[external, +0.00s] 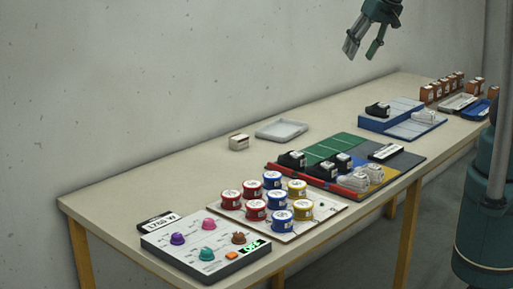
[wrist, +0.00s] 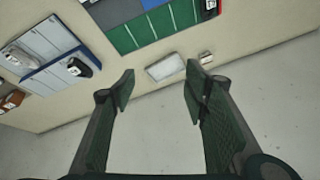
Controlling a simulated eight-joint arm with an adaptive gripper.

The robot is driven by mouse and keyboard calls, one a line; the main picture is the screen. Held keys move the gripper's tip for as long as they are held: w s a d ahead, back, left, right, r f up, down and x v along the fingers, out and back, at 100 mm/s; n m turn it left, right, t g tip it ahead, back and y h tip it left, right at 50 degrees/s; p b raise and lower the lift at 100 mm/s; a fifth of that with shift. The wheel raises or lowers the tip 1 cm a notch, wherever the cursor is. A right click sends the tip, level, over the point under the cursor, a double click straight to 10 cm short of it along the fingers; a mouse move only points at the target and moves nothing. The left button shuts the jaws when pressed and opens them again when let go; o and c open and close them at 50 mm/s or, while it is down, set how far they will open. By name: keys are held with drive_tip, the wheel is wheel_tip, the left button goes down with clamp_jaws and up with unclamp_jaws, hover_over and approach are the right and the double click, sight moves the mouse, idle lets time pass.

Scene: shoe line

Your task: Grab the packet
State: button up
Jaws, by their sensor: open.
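A small pale, box-shaped packet (external: 239,142) with brown at its left end stands on the table near its back edge, left of a shallow white tray (external: 281,129). In the wrist view the packet (wrist: 206,58) is at the upper right, just beyond the right fingertip and beside the white tray (wrist: 166,67). My gripper (external: 362,50) is open and empty, high above the back of the table and well away from the packet. In the wrist view the gripper (wrist: 160,82) has its two fingers wide apart.
A coloured board (external: 335,147) with small black and white shoes lies in the middle. In front are several round tins (external: 273,180) on a white board and a knob panel (external: 206,241). A blue-grey stand (external: 392,117) and brown boxes (external: 427,94) are at the right. Bare table surrounds the packet.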

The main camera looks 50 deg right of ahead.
drive_tip(key=w+a+f+m+g, duration=0.1)
drive_tip(key=w+a+m, duration=0.25)
drive_tip(key=w, duration=0.75)
drive_tip(key=m+g+p, duration=0.2)
drive_tip(key=m+g, duration=0.2)
drive_tip(key=m, duration=0.6)
hover_over(239, 136)
drive_tip(key=f, duration=2.3)
drive_tip(key=shift+s+f, duration=0.25)
drive_tip(key=shift+f, duration=0.05)
drive_tip(key=shift+w+a+f, duration=0.15)
drive_tip(key=shift+f, duration=0.3)
drive_tip(key=shift+f, duration=0.1)
drive_tip(key=shift+f+b, duration=0.35)
drive_tip(key=shift+f, duration=0.85)
drive_tip(key=shift+f, duration=0.15)
